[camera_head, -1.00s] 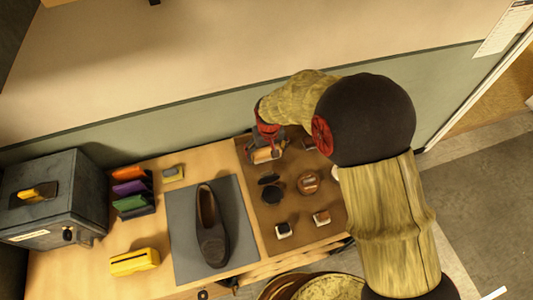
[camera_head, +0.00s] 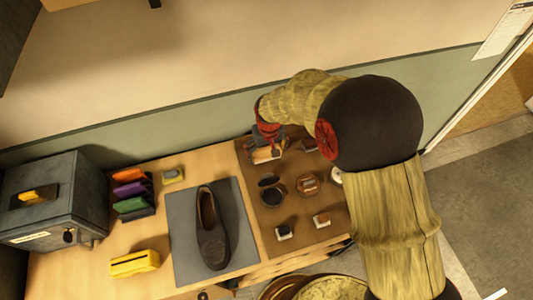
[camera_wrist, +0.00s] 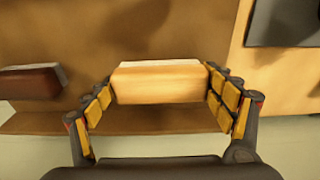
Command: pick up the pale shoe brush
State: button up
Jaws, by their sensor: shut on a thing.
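The pale shoe brush (camera_wrist: 160,84) is a light wooden block held across my gripper (camera_wrist: 160,92) in the wrist view. Both yellow-padded fingers press on its two ends. In the head view, my gripper (camera_head: 267,146) is at the back of the brown mat (camera_head: 300,242), with the pale brush (camera_head: 266,155) just below its fingers. The underside of the brush is hidden, so I cannot tell whether it clears the mat.
A darker brush (camera_wrist: 28,83) lies beside the held one. The head view shows polish tins (camera_head: 273,193), small brushes (camera_head: 283,232), a shoe (camera_head: 211,228) on a grey mat (camera_head: 185,254), coloured cloths (camera_head: 130,190) and a grey box (camera_head: 60,195). A wall stands close behind.

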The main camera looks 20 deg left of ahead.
jog(key=s+d+r+p, duration=0.1)
jog(key=s+d+r, duration=0.5)
jog(key=s+r, duration=0.5)
jog(key=shift+s+r+p, duration=0.2)
jog(key=shift+s+p, duration=0.2)
jog(key=shift+s, duration=0.35)
jog(key=o, duration=0.6)
jog(key=shift+d, duration=0.1)
jog(key=c, duration=0.4)
